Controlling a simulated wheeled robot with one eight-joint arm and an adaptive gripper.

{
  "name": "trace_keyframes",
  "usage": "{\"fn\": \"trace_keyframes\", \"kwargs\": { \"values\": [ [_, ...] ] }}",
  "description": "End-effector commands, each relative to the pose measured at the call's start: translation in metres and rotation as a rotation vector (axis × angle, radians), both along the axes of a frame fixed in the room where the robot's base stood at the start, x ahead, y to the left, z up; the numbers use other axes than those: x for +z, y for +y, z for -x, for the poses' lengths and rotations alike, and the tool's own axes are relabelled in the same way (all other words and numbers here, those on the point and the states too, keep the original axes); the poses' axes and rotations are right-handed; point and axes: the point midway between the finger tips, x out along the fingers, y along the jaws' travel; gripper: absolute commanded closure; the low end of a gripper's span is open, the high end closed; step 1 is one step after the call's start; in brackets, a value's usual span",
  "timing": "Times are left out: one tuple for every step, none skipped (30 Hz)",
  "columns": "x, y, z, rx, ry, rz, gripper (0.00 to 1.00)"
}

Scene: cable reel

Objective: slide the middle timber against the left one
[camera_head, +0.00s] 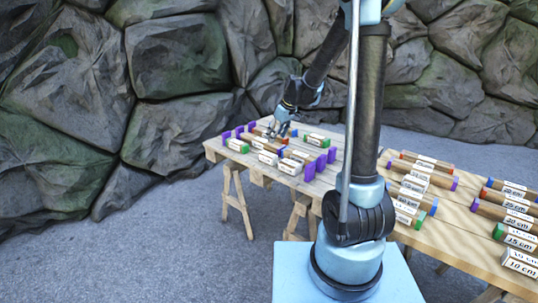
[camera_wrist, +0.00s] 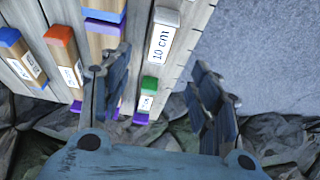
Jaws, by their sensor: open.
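Several short timbers with coloured ends and white length labels lie on the left trestle table (camera_head: 318,190); I cannot tell for sure which are the middle and left ones. In the wrist view, a blue-ended timber (camera_wrist: 20,56), a red-ended timber (camera_wrist: 64,56), a white-ended timber marked 10 cm (camera_wrist: 161,38) and a green-ended timber (camera_wrist: 147,97) show. My gripper (camera_head: 281,131) is over the far part of this table. In the wrist view my gripper (camera_wrist: 160,68) is open, its fingers apart with the white-ended and green-ended timbers seen between them. I cannot tell whether it touches any timber.
Upright purple blocks (camera_head: 309,171) stand among the timbers. A second table (camera_head: 455,218) at the right holds more labelled timbers, such as a 10 cm one (camera_head: 520,263). A rock wall (camera_head: 180,55) rises behind. Grey floor lies open beyond the table's edge.

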Motion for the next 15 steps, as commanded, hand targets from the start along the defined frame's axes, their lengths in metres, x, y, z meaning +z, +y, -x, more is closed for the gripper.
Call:
{"fn": "trace_keyframes", "kwargs": {
  "values": [
    [-0.006,0.003,-0.002,0.001,0.0,0.0,0.43],
    [-0.01,0.004,-0.003,0.001,0.0,0.0,0.43],
    [-0.015,0.006,-0.004,0.0,0.0,0.0,0.43],
    [-0.019,0.007,-0.005,0.0,0.0,0.0,0.43],
    [-0.022,0.008,-0.005,0.0,0.001,-0.001,0.43],
    [-0.027,0.009,-0.007,0.0,0.0,0.0,0.43],
    [-0.03,0.011,-0.008,0.0,0.0,0.0,0.43],
    [-0.034,0.012,-0.009,0.0,0.0,0.0,0.43],
    [-0.039,0.013,-0.01,0.0,0.0,0.0,0.43],
    [-0.042,0.014,-0.011,0.0,0.0,0.0,0.43],
    [-0.046,0.015,-0.012,0.0,0.0,0.0,0.43],
    [-0.05,0.017,-0.013,0.0,0.0,0.0,0.43],
    [-0.054,0.018,-0.014,0.0,0.0,0.0,0.43],
    [-0.057,0.019,-0.015,0.0,0.0,0.0,0.43],
    [-0.062,0.02,-0.016,0.0,0.0,0.0,0.43]
  ]
}}
